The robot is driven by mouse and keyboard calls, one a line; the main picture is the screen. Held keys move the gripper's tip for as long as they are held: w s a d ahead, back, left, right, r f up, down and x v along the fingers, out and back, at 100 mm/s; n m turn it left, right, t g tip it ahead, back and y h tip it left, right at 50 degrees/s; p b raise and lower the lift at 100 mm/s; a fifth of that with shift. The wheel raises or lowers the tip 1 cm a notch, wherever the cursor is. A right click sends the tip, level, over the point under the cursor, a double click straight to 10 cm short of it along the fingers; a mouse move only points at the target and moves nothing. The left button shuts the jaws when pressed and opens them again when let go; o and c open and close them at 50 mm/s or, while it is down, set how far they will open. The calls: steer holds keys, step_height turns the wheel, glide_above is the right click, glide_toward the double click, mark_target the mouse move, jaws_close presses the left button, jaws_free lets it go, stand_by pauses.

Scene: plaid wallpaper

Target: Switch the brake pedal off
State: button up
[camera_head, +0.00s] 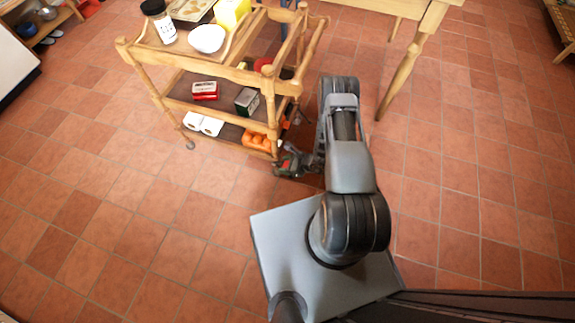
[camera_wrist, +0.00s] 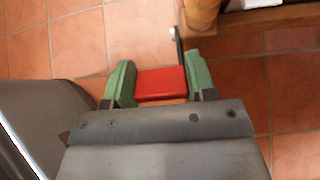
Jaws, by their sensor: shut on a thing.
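The brake pedal is a red flat block (camera_wrist: 161,83) in the wrist view. A thin grey metal piece (camera_wrist: 178,48) runs from beside it up toward the trolley's wooden leg (camera_wrist: 201,16). My gripper (camera_wrist: 160,76) has green fingers, one at each side of the red block, shut on it. In the head view my gripper (camera_head: 289,167) is low, near the floor at the right lower corner of the wooden trolley (camera_head: 187,104). The pedal is too small and covered there to make out. Whether the brake is on or off cannot be told.
The trolley carries a bowl (camera_head: 207,38), a jar (camera_head: 159,21), a red box (camera_head: 205,90), a dark green box (camera_head: 247,101) and white rolls (camera_head: 203,123). A wooden table leg (camera_head: 400,80) stands to the right. The tiled floor is clear at left and right.

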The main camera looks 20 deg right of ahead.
steer(key=shift+w+a+r, duration=0.25)
steer(key=shift+a+r, duration=0.05)
steer(key=shift+r, duration=0.1)
steer(key=o, duration=1.3)
steer(key=shift+f, duration=0.1)
steer(key=shift+s, duration=0.1)
steer(key=shift+p+v, duration=2.15)
steer(key=shift+v, duration=4.75)
steer(key=shift+c, duration=0.3)
